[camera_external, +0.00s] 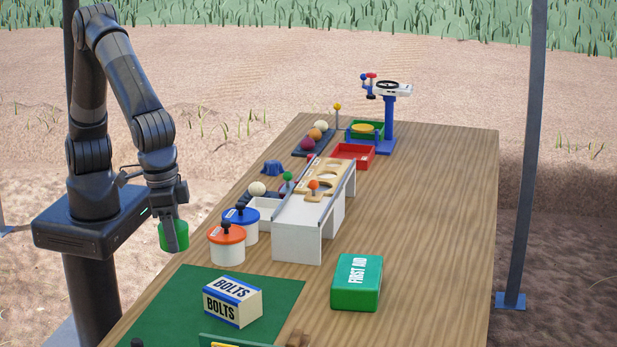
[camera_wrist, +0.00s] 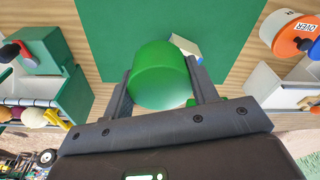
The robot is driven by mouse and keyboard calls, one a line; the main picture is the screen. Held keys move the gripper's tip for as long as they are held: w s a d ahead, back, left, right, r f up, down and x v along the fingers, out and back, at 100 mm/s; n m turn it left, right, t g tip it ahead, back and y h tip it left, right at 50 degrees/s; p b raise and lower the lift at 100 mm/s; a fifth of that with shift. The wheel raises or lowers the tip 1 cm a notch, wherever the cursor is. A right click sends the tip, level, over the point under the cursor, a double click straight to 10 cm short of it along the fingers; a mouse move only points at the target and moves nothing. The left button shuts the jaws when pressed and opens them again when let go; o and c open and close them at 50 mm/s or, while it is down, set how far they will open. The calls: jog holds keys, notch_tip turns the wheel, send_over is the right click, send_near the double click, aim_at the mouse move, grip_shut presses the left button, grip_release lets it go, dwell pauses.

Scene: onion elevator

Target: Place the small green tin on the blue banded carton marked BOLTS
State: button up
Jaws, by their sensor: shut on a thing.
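The small green tin (camera_external: 174,234) is held in my gripper (camera_external: 177,236), off the left edge of the table and left of the orange-lidded tub. In the wrist view the green tin (camera_wrist: 160,75) sits between the two fingers of my gripper (camera_wrist: 161,80), which are shut on it. The carton marked BOLTS (camera_external: 232,301), white with blue bands, rests on a green mat (camera_external: 180,308) at the near end of the table. My gripper is to the left of the carton and above its level, apart from it. In the wrist view the carton (camera_wrist: 186,46) is mostly hidden behind the tin.
A green FIRST AID box (camera_external: 356,283) stands right of the mat. The orange-lidded tub (camera_external: 227,245), a blue-lidded tub (camera_external: 241,222) and a white stand (camera_external: 298,243) are behind the carton. The right side of the wooden table (camera_external: 440,240) is clear.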

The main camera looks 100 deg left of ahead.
send_over(233, 288)
jog(key=f, duration=0.6)
jog(key=shift+s+d+f, duration=0.15)
jog(key=shift+s+f, duration=0.05)
jog(key=shift+f, duration=2.05)
jog(key=shift+f, duration=0.1)
jog(key=o, duration=1)
